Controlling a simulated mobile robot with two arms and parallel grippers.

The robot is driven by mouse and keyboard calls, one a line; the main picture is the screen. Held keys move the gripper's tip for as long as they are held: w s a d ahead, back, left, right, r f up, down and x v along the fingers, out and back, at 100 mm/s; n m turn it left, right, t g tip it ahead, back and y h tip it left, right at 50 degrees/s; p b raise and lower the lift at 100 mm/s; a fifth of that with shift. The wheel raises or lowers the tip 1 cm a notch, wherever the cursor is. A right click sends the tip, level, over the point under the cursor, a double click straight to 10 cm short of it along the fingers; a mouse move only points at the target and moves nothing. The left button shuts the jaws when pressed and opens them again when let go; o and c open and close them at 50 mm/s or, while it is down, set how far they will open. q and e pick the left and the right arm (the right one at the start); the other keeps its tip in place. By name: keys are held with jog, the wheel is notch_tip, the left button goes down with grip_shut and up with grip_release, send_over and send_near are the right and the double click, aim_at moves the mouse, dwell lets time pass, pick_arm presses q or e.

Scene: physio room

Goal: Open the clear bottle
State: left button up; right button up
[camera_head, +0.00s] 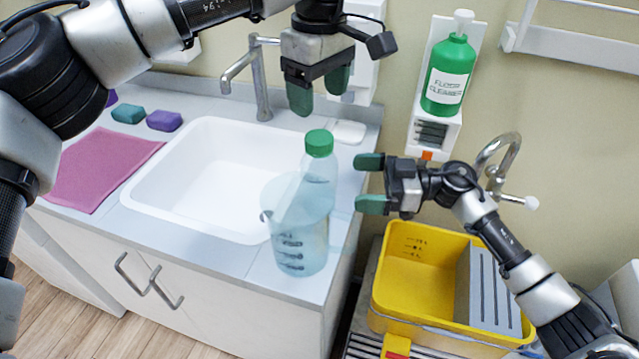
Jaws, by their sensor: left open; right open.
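The clear bottle (322,168) stands upright on the counter near the right edge of the sink, with a green cap (319,143) on its top. Its lower part shows only faintly through a translucent bluish jug (302,245) in front. I cannot tell whether it touches the jug. My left gripper (319,92) is open and empty, with its green fingertips pointing down just above the cap. My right gripper (370,183) is open and empty to the right of the bottle, with its fingers pointing left towards it and a gap between.
A white sink (200,185) with a faucet (258,80) lies left of the bottle. A pink cloth (100,165), a teal sponge (128,113) and a purple one (164,120) lie further left. A yellow bucket (415,285) stands below my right arm. A green cleaner bottle (449,70) hangs on the wall.

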aim_at(319, 137)
pick_arm(q)
jog(key=shift+w+f, duration=0.1)
pick_arm(e)
jog(key=a, duration=0.8)
jog(key=shift+w, duration=0.3)
jog(key=c, duration=1.6)
pick_arm(q)
jog(key=shift+m, duration=0.3)
pick_arm(e)
jog(key=shift+c, duration=1)
pick_arm(q)
jog(key=m, duration=0.5)
jog(key=shift+m, duration=0.4)
jog(key=m, duration=0.7)
jog(key=shift+f, duration=4)
